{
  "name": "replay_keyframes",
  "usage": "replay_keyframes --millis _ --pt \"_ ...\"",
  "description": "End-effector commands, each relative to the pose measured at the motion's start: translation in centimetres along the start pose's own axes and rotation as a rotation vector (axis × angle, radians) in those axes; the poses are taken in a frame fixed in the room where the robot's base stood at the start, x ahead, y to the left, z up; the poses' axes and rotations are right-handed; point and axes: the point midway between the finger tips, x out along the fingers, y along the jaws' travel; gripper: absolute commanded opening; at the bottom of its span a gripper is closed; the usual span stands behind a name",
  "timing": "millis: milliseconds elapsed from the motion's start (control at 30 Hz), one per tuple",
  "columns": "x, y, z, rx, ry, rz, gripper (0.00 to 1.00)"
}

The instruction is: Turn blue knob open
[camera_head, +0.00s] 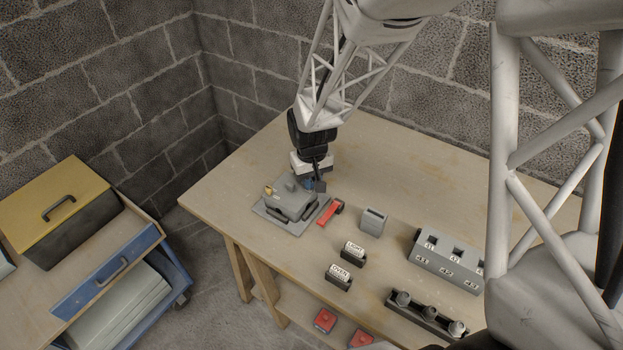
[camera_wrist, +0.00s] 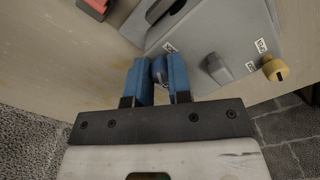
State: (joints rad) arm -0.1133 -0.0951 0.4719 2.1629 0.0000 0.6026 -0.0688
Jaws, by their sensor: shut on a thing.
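The blue knob (camera_wrist: 159,70) sits at the edge of a grey box, between my gripper's two blue fingers in the wrist view. My gripper (camera_wrist: 160,75) is shut on this knob. In the head view my gripper (camera_head: 314,183) reaches down at the back of the grey box (camera_head: 292,203), and its fingers hide most of the knob. Small white labels (camera_wrist: 261,45) are on the box face, but I cannot read them surely. A yellow knob (camera_wrist: 275,69) and a grey knob (camera_wrist: 217,68) are on the same face.
A red-handled part (camera_head: 331,211) lies right of the box. A small grey holder (camera_head: 373,220), two labelled blocks (camera_head: 353,252), a numbered grey rack (camera_head: 446,261) and a black stand (camera_head: 426,316) stand further right. The front left of the table (camera_head: 222,195) is clear.

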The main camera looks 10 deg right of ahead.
Motion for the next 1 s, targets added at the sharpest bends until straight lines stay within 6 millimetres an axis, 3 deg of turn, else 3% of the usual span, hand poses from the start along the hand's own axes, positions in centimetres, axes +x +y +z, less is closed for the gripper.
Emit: replay_keyframes --millis 500,1000 --pt "-0.05 0.00 -0.04 -0.456 0.001 0.000 0.00" --pt "-0.01 0.00 -0.01 -0.618 0.001 0.000 0.00"
